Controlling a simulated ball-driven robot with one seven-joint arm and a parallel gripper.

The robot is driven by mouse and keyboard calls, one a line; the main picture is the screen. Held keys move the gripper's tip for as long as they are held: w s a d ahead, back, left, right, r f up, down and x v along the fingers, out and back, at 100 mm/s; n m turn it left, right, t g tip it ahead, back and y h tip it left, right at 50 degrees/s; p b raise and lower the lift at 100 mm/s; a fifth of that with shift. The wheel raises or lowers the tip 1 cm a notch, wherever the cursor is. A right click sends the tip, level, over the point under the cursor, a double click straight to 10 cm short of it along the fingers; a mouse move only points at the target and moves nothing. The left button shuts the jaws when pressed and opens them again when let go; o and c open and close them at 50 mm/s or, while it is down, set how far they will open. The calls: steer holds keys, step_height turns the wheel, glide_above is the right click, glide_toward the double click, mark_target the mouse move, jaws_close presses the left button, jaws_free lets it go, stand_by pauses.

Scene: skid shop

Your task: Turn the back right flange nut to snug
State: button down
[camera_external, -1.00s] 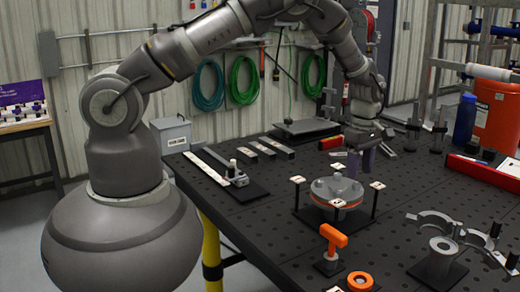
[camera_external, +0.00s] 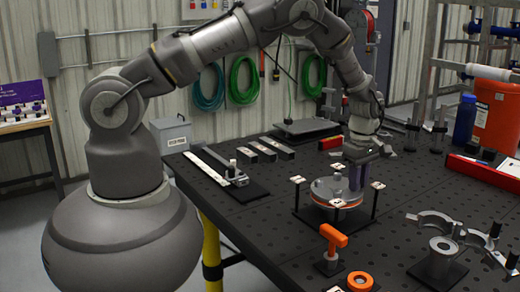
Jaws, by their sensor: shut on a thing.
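The round grey flange (camera_external: 326,188) with an orange-red edge sits on a dark base plate, with thin posts carrying small white tags around it. My gripper (camera_external: 357,187) points down at the back right of the flange, its fingers low against the top face. It is shut on the back right flange nut, which the fingers hide. The other nuts are too small to make out clearly.
An orange T-handled tool (camera_external: 333,238) and an orange ring (camera_external: 360,281) are in front of the flange. A grey clamp-like fixture (camera_external: 440,220) stands at right. A red bar (camera_external: 485,172) lies at the back right.

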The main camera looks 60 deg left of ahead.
steer(key=shift+m, duration=0.3)
steer(key=m+b, duration=0.2)
steer(key=m, duration=0.4)
steer(key=m+b, duration=0.1)
steer(key=m, duration=0.4)
steer(key=shift+a, duration=0.1)
steer(key=shift+r, duration=0.1)
stand_by(0.5)
steer(key=c, duration=1.1)
jaws_free()
steer(key=shift+o, duration=0.7)
steer(key=shift+s, duration=0.1)
steer(key=shift+s, duration=0.1)
